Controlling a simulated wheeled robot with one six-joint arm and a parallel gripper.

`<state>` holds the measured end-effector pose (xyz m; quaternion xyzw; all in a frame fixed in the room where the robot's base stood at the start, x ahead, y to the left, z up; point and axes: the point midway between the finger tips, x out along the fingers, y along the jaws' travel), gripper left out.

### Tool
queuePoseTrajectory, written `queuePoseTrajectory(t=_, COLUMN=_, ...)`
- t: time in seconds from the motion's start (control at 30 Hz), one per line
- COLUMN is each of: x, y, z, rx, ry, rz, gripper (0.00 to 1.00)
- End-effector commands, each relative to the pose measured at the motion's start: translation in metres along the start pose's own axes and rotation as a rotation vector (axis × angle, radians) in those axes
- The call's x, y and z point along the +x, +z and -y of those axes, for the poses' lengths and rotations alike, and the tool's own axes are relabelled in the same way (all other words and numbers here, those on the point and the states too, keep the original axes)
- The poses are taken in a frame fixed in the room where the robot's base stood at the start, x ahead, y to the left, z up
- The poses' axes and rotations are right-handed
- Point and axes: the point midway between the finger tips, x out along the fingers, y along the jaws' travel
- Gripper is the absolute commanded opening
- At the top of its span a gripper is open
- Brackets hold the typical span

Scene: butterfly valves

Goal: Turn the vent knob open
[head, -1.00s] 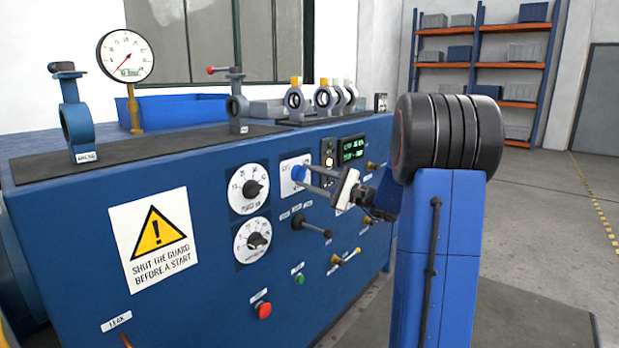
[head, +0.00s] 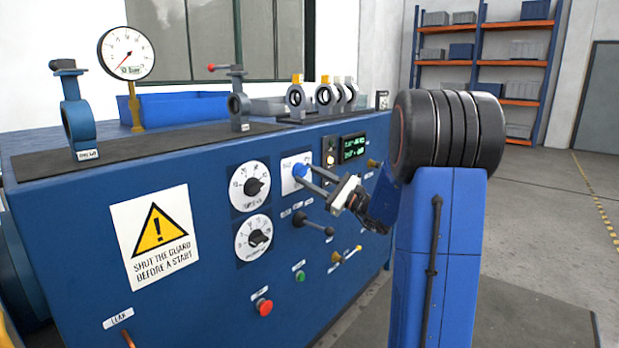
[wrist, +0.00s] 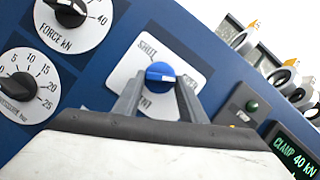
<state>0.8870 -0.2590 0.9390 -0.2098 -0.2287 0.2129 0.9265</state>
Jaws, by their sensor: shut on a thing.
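The vent knob (head: 300,170) is a blue round knob on a white plate (head: 289,187) on the front of the blue test bench. In the wrist view the knob (wrist: 160,75) sits at the middle of the plate, which reads SHUT at upper left and has a partly covered word at right. A pale line crosses the knob; which word it points to is hard to tell. My gripper (wrist: 160,92) is shut on the knob, one finger on each side. The fingers and palm hide the lower part of the plate.
Two white dials (head: 250,187) lie left of the knob, and a black lever (head: 313,224) is below it. A green display (head: 353,147) is to the right. Red (head: 264,306) and green (head: 300,276) buttons are lower down. Valves (head: 239,100) stand on top.

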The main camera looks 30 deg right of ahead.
Motion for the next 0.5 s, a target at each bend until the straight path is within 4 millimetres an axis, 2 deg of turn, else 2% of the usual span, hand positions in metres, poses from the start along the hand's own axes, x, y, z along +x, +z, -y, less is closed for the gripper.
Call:
queuePoseTrajectory(t=0.23, x=0.0005, y=-0.0001, z=0.0, rx=0.0, ry=0.0, rz=0.0, gripper=0.15)
queuePoseTrajectory(t=0.27, x=0.0005, y=-0.0001, z=0.0001, rx=0.0, ry=0.0, rz=0.0, gripper=0.45)
queuePoseTrajectory(t=0.3, x=0.0005, y=0.0, z=0.0001, rx=0.0, ry=0.0, rz=0.0, gripper=0.54)
queuePoseTrajectory(t=0.5, x=0.0003, y=0.0, z=0.0001, rx=0.0, ry=0.0, rz=0.0, gripper=0.56)
